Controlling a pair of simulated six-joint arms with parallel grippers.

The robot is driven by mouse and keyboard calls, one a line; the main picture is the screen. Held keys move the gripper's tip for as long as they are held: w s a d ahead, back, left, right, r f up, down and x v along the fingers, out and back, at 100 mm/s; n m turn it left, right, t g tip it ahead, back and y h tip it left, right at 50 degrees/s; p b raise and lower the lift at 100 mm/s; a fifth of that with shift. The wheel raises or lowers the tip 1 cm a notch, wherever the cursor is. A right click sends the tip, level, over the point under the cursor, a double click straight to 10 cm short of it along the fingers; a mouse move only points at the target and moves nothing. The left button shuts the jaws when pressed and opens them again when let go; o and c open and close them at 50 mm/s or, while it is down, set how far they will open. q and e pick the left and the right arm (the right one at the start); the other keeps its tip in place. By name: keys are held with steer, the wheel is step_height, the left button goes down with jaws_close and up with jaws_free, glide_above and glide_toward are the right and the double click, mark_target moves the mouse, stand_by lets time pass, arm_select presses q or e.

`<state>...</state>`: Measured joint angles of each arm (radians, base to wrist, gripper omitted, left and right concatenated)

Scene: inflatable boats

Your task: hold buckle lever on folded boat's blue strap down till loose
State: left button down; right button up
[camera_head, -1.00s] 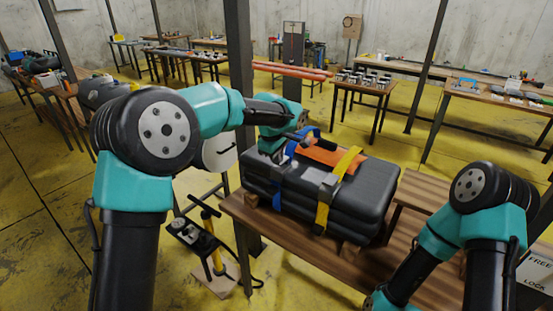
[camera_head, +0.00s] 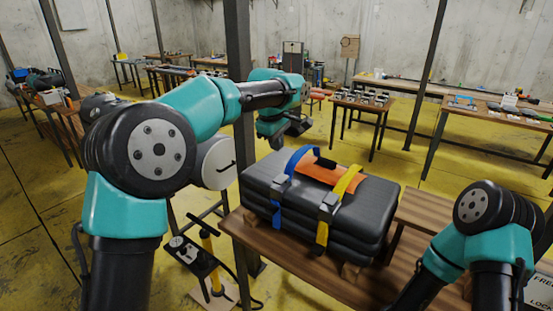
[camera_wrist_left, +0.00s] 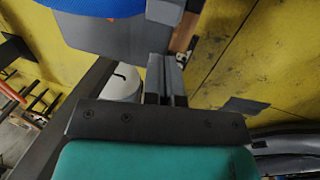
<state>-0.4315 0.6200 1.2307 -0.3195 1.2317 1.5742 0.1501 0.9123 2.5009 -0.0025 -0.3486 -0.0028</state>
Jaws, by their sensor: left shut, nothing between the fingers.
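The folded boat (camera_head: 370,205) is a dark grey stacked bundle on a wooden table, with an orange piece on top. The blue strap (camera_head: 298,158) crosses its left part and bulges up at the far top edge. Its grey buckle (camera_head: 281,186) sits at the near top edge; the lever's angle is too small to tell. A blue end hangs down the front. My left gripper (camera_head: 298,127) is shut and empty, above and behind the boat, apart from the buckle. Its closed fingers (camera_wrist_left: 165,78) also show in the left wrist view. My right gripper is out of view.
A yellow strap (camera_head: 340,190) with its own grey buckle (camera_head: 329,205) lies right of the blue one. A dark post (camera_head: 243,130) stands close to my left arm. A foot pump (camera_head: 205,258) is on the floor. Bare tabletop (camera_head: 375,275) shows in front.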

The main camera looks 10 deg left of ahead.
arm_select(q)
steer(key=shift+w+v, duration=0.2)
steer(key=shift+v, duration=1)
steer(key=shift+d, duration=0.1)
steer(key=s+a+f+m+g+h, duration=0.1)
steer(key=s+a+f+m, duration=0.15)
steer(key=f, duration=0.95)
steer(key=s+a+f+m, duration=0.2)
steer(key=s+a+f, duration=0.15)
steer(key=f, duration=0.85)
steer(key=s+a+f+m+g+h, duration=0.1)
steer(key=s+a+f+m, duration=0.25)
steer(key=f, duration=0.85)
steer(key=s+a+f+m, duration=0.1)
steer(key=s+a+f, duration=0.1)
steer(key=s+f, duration=0.7)
steer(key=s+a+f+m, duration=0.1)
steer(key=s+f, duration=0.7)
steer(key=s, duration=0.8)
steer(key=shift+a+f+m+t+h, duration=0.3)
steer(key=shift+a+f+t, duration=0.1)
steer(key=shift+a, duration=0.05)
